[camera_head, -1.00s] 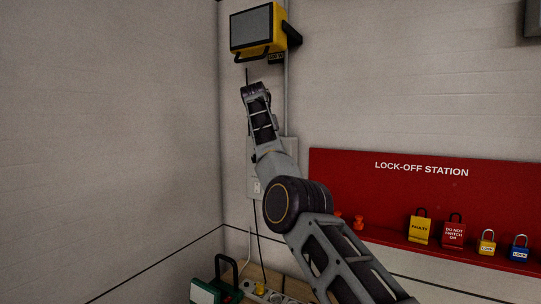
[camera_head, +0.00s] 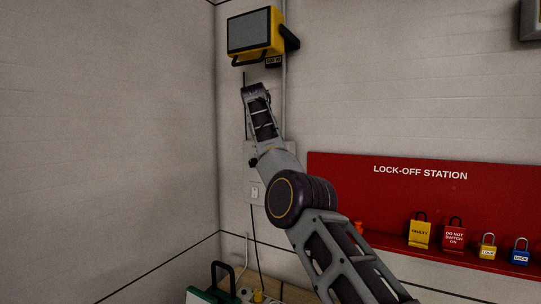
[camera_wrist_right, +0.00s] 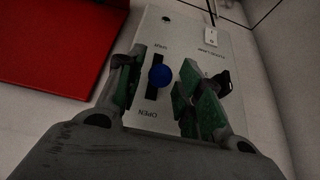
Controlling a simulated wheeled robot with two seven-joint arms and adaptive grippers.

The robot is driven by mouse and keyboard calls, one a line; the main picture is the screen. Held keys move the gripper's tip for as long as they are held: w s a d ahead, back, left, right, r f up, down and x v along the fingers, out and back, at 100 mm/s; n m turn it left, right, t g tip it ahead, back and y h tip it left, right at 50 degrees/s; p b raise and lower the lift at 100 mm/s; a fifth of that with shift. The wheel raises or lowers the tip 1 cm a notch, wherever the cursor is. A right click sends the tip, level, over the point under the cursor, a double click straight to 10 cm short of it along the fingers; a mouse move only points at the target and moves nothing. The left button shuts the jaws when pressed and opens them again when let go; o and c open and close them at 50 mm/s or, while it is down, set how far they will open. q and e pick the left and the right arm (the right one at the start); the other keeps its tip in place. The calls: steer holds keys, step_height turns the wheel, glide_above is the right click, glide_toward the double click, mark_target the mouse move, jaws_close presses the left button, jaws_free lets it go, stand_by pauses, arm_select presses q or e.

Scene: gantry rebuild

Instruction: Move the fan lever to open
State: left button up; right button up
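A pale panel (camera_wrist_right: 200,35) on the wall fills the middle of the right wrist view. The fan lever shows there as a blue round knob (camera_wrist_right: 160,77) in a dark vertical slot (camera_wrist_right: 154,93). The word OPEN is printed beyond the slot's lower end; the label at its upper end is too blurred to read surely. My right gripper (camera_wrist_right: 160,92) is open, with green-padded fingers apart on either side of the knob. I cannot tell whether either finger touches it.
A dark switch (camera_wrist_right: 224,82) is beside the right finger. A red lock-off station (camera_head: 420,173) with tags and padlocks is to the right. A yellow floodlight (camera_head: 276,32) is above. A green case (camera_head: 210,296) and yellow plug (camera_head: 258,296) are below.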

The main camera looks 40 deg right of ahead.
steer(key=shift+a, duration=0.1)
stand_by(0.4)
steer(key=shift+r, duration=0.15)
steer(key=v, duration=0.2)
steer(key=shift+s+a+r, duration=0.1)
steer(key=shift+a+r, duration=0.2)
steer(key=shift+a, duration=0.05)
steer(key=shift+a+r, duration=0.1)
steer(key=shift+a, duration=0.35)
steer(key=shift+s+a, duration=0.35)
steer(key=shift+a, duration=0.1)
